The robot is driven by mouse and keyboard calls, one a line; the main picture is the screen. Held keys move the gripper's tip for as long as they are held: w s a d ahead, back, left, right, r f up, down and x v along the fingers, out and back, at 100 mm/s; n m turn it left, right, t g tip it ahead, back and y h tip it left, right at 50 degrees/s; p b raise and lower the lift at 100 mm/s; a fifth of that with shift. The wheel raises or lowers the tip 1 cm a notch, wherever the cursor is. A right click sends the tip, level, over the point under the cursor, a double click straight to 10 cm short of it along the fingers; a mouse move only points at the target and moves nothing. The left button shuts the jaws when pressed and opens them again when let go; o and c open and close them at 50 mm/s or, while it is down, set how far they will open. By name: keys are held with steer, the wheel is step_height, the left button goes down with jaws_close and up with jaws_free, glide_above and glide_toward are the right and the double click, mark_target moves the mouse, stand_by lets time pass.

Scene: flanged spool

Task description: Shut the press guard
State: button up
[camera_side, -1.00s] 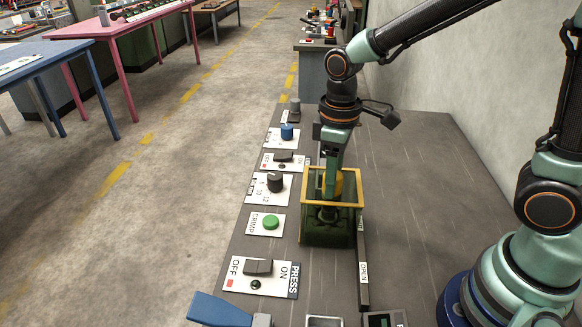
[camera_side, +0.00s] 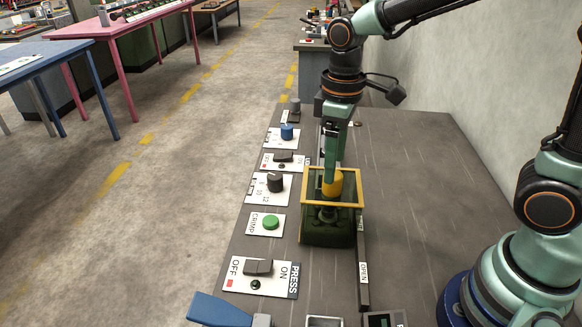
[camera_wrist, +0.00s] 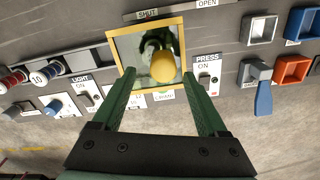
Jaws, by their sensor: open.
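The press guard (camera_side: 347,206) is a yellow square frame with a clear panel, lying over the dark green press (camera_side: 326,232). A yellow knob (camera_side: 332,184) stands on it. In the wrist view the guard frame (camera_wrist: 113,62) sits at the SHUT label (camera_wrist: 147,13), and the OPEN label (camera_wrist: 207,3) is off to the right. My gripper (camera_side: 332,168) is just above the knob, its fingers pointing down. In the wrist view my gripper (camera_wrist: 160,76) is open, and the knob (camera_wrist: 163,67) shows between its fingertips. I see no grip on it.
A dark rail (camera_side: 363,270) marked OPEN runs beside the press. Along the left panel edge are the PRESS switch (camera_side: 258,267), a green CRIMP button (camera_side: 270,222), a black dial (camera_side: 275,181) and a blue knob (camera_side: 287,131). The bench to the right is clear.

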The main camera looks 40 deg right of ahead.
step_height(320, 180, up, 8)
steer(key=shift+d, duration=0.1)
stand_by(0.4)
steer(key=s+d+f+m+t, duration=0.1)
steer(key=s+d+m+t, duration=0.4)
steer(key=d+m, duration=0.1)
steer(key=shift+d+f+t, duration=0.15)
steer(key=shift+d+t, duration=0.15)
steer(key=shift+d, duration=0.3)
